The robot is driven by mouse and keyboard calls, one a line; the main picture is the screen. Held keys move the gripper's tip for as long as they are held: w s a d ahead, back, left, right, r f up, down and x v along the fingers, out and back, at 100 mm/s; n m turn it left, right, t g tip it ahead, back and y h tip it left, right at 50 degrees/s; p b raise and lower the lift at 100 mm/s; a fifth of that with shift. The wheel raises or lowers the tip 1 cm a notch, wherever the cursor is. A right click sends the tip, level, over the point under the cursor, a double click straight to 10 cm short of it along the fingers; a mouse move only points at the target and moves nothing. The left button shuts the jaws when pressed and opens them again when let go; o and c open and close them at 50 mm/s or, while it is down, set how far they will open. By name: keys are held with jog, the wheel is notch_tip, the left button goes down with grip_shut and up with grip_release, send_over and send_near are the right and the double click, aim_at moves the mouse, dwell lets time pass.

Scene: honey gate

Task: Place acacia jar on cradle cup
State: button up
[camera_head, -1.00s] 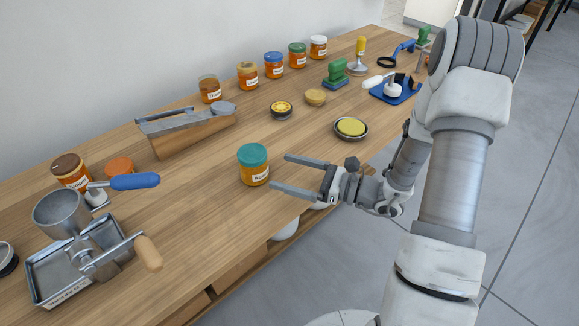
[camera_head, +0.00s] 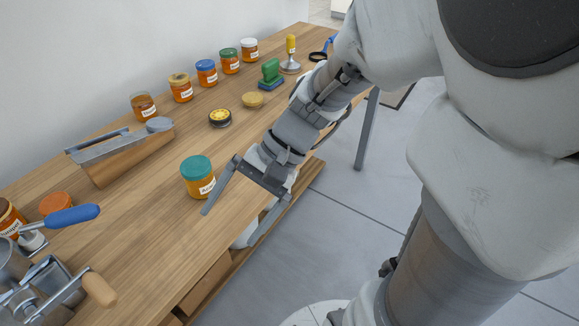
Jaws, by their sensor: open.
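The acacia jar (camera_head: 199,178), amber with a teal lid and a white label, stands upright near the front edge of the table. My gripper (camera_head: 228,228) is open and empty, pointing down-left just right of the jar. One finger passes close by the jar's lower right; I cannot tell whether it touches. The other finger hangs out over the table's front edge. A metal device with a blue handle (camera_head: 71,216) and a wooden handle (camera_head: 99,290) is cut off at the lower left. I cannot tell which part is the cradle cup.
Several lidded jars, one with a blue lid (camera_head: 206,72), line the wall side. A wooden block with a metal tool (camera_head: 128,155) lies left of the acacia jar.

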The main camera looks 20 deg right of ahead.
jog(key=s+d+r+n+t+h, duration=0.3)
jog(key=d+r+n+t+h, duration=0.4)
jog(key=d+r+h, duration=0.15)
jog(key=m+t+y+p, duration=0.1)
jog(key=m+t+y, duration=0.2)
jog(key=m+y, duration=1.65)
send_near(212, 174)
jog(key=r+m+h, duration=0.1)
jog(key=s+m+h, duration=0.1)
jog(key=r+m+h, duration=0.1)
jog(key=m, duration=0.1)
jog(key=shift+s+d+r, duration=0.2)
jog(key=shift+d+r, duration=0.1)
jog(key=shift+d, duration=0.1)
jog(key=shift+w+a+f, duration=0.1)
jog(key=shift+w, duration=0.05)
jog(key=b+x, duration=0.1)
jog(key=x, duration=1)
jog(key=shift+w+a+f+b, duration=0.1)
jog(key=shift+w+a+b, duration=0.1)
jog(key=shift+a+b, duration=0.2)
jog(key=x, duration=0.1)
jog(key=b+x, duration=0.1)
jog(key=x, duration=0.2)
jog(key=shift+a+f, duration=0.15)
jog(key=shift+f, duration=0.2)
jog(key=shift+w+a, duration=0.2)
jog(key=shift+a, duration=0.15)
jog(key=shift+r, duration=0.1)
